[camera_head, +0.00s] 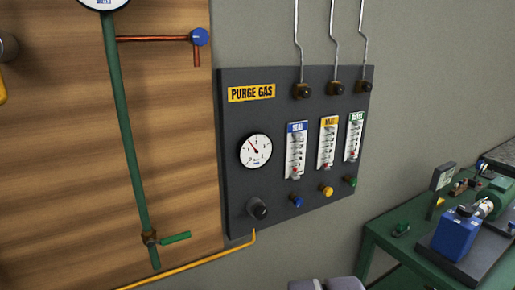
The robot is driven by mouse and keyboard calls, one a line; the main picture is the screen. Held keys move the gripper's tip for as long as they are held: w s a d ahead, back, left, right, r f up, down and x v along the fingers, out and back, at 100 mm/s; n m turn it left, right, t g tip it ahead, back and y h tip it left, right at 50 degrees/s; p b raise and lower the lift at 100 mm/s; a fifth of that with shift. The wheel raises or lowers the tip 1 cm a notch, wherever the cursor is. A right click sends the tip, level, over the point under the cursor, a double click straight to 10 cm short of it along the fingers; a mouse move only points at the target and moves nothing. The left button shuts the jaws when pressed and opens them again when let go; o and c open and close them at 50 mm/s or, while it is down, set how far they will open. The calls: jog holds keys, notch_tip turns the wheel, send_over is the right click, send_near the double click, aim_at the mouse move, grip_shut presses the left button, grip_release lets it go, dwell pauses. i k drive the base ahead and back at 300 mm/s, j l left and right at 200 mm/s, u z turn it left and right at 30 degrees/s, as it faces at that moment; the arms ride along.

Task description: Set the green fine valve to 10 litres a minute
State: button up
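The dark purge gas panel (240,185) is on the wall at the middle. The green fine valve, a small green knob (351,182), sits at its lower right. Above it is the flowmeter with the green label (354,137), a white scale tube with a reddish mark near its bottom. The scale numbers are too small to read. A blue knob (297,201) and a yellow knob (327,191) sit to the left, under the blue-labelled meter (295,150) and the yellow-labelled meter (327,142). My gripper is not in view; nothing is seen touching the green knob.
A round gauge (255,151) and a black knob (257,208) are on the panel's left. A green pipe with a green lever (175,238) stands left on the wooden board. A green bench (405,243) with a blue machine (456,234) is at lower right.

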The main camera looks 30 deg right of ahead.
aim_at(353, 182)
jog(key=z, duration=1.45)
